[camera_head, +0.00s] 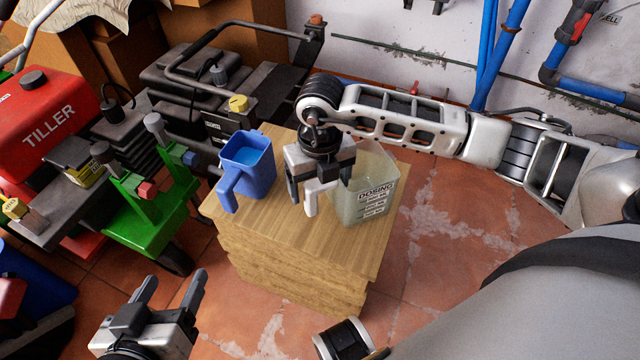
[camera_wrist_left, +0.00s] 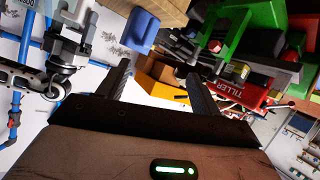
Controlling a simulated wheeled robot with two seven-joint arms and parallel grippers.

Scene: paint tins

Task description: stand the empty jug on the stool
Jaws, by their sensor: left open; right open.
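A blue jug (camera_head: 248,165) stands upright on a wooden block-like stand (camera_head: 285,232), with a bright blue surface showing inside it. A translucent greenish jug (camera_head: 367,203) marked "DOSING" stands on the right part of the same stand; I cannot tell whether it holds anything. My right gripper (camera_head: 304,198) is open, pointing down beside the dosing jug's left side, and hides part of it. My left gripper (camera_head: 168,288) is open and empty, low in front of the stand at the left. The left wrist view shows the blue jug (camera_wrist_left: 140,30) beyond its open fingers.
A red tiller (camera_head: 50,120) and a green machine (camera_head: 150,215) stand to the left. Dark machinery (camera_head: 190,85) is behind the stand. Blue pipes (camera_head: 490,50) run up the back wall. Tiled floor (camera_head: 450,240) is clear to the right of the stand.

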